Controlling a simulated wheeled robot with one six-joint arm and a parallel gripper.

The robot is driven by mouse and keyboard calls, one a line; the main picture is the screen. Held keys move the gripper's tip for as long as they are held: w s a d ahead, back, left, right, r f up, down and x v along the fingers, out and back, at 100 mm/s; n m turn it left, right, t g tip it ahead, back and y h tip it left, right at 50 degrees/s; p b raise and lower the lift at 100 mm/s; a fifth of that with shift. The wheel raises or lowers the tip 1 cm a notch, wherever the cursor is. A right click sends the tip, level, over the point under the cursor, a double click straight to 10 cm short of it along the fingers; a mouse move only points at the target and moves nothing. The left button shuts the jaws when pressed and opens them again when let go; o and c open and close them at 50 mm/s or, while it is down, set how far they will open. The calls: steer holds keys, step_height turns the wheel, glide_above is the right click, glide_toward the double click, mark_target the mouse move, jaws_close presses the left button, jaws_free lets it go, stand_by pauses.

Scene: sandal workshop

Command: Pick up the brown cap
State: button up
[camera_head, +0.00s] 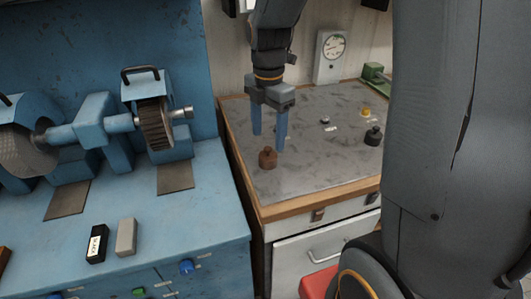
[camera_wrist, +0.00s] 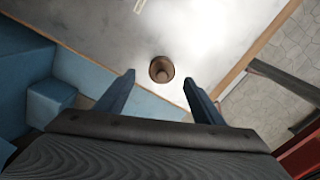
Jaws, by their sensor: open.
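The brown cap (camera_head: 267,158) stands upright on the grey-topped workbench (camera_head: 318,178), near its front left corner. It also shows in the wrist view (camera_wrist: 161,69), seen from above as a round brown piece with a narrower top. My gripper (camera_head: 269,143) is open and empty, with its blue fingers pointing down. In the head view the fingertips hang close to the cap, above and behind it. In the wrist view (camera_wrist: 163,82) the cap lies just beyond the fingertips, roughly centred between them, with neither finger touching it.
A black cap-like piece (camera_head: 373,136), a small yellow item (camera_head: 366,113) and a small dark piece (camera_head: 325,120) lie farther right on the bench. A dial gauge (camera_head: 333,48) stands at the back. A blue grinding machine (camera_head: 95,130) stands left. The bench around the cap is clear.

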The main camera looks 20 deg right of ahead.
mark_target(269, 147)
steer(key=shift+s+d+f+p, duration=0.1)
steer(key=shift+f+p, duration=0.35)
steer(key=shift+f, duration=1.1)
steer(key=shift+s+f+p, duration=0.1)
steer(key=shift+f+p, duration=0.35)
steer(key=shift+f, duration=1.05)
steer(key=shift+c, duration=0.2)
steer(key=c, duration=1)
